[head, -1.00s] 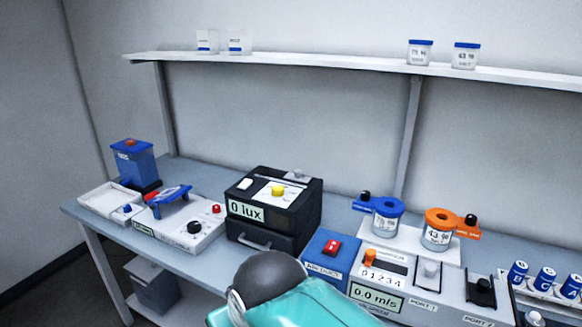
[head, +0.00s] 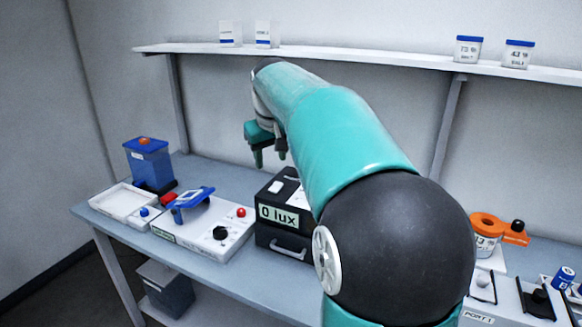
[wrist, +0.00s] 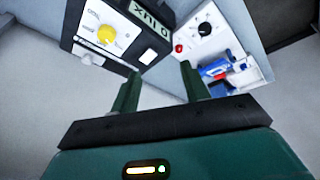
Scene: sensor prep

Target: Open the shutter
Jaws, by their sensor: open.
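The black light-meter box (head: 272,235) stands on the bench, its display (head: 278,216) reading 0 lux. My arm hides its right part in the head view. In the wrist view its top shows a yellow knob (wrist: 106,35), a white button (wrist: 148,57) and a grey sliding piece (wrist: 88,59). No part is labelled as the shutter, so I cannot tell which it is. My gripper (head: 270,157) is open and empty above the box, fingers pointing down. In the wrist view its fingers (wrist: 160,88) are apart, with nothing between them.
Left of the box is a white panel (head: 202,246) with a black knob, a red button and a blue clamp-like piece. A blue container (head: 150,163) and a white tray (head: 125,201) lie farther left. A shelf (head: 350,60) runs above.

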